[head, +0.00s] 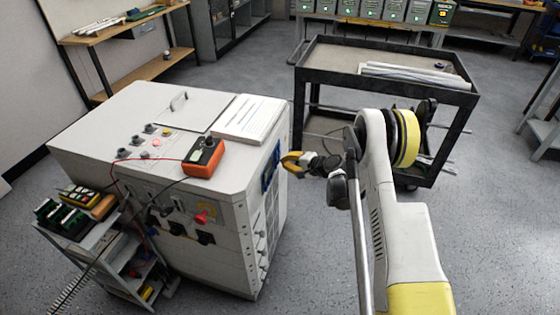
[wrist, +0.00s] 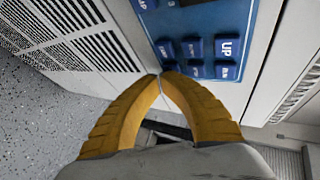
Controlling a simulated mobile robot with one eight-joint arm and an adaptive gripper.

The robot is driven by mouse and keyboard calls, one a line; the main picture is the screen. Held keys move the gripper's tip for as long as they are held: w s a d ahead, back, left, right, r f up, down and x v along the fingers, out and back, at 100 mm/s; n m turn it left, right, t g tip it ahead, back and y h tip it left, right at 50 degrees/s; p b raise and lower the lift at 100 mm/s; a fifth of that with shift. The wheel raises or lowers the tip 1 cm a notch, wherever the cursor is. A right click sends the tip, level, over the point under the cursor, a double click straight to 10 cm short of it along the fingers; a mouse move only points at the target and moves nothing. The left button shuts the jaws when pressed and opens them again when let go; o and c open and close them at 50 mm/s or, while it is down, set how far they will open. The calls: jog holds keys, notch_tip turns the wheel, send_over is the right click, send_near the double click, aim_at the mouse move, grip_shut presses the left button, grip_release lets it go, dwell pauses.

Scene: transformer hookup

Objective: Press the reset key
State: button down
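A blue keypad panel (head: 270,168) is set in the right side of the white transformer cabinet. In the wrist view the keypad (wrist: 212,22) shows several dark blue keys. One key (wrist: 228,46) reads UP; the other labels are too small or blurred to read, so I cannot tell which is the reset key. My gripper (head: 284,161) is beside the panel in the head view. In the wrist view its yellow fingers (wrist: 161,76) meet at the tips with nothing between them, by the panel's lower left keys. The tips partly cover a key there. I cannot tell whether they touch it.
A vented grille (wrist: 68,30) lies left of the keypad. An orange meter (head: 204,157) with leads and a white document (head: 250,118) lie on the cabinet top. A dark cart (head: 385,75) stands behind my arm. Grey floor is open right of the cabinet.

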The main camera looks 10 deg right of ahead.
jog(key=shift+s+d, duration=0.3)
jog(key=shift+d, duration=0.2)
jog(key=d, duration=0.1)
jog(key=s+d, duration=0.1)
jog(key=d, duration=0.1)
jog(key=s+d, duration=0.1)
jog(key=shift+s+d, duration=0.15)
jog(key=shift+s, duration=0.1)
dwell(1.0)
jog(key=s+a+r+n+g+h, duration=0.15)
jog(key=s+r, duration=0.25)
jog(key=r, duration=0.4)
jog(key=s+a+r+n+h, duration=0.1)
jog(key=s+a+r+n, duration=0.15)
jog(key=s+r, duration=0.45)
jog(key=s+a+r+n+g+h, duration=0.1)
jog(key=s+a+r, duration=0.15)
jog(key=r, duration=0.75)
jog(key=s+r+n+h, duration=0.1)
jog(key=s+r+n, duration=0.1)
jog(key=s, duration=1.1)
jog(key=s+a+r+n+h, duration=0.1)
jog(key=s+n+h, duration=0.1)
jog(key=s, duration=1.1)
jog(key=shift+r+n+g, duration=0.35)
jog(key=shift+r+n, duration=0.05)
jog(key=shift+n, duration=0.4)
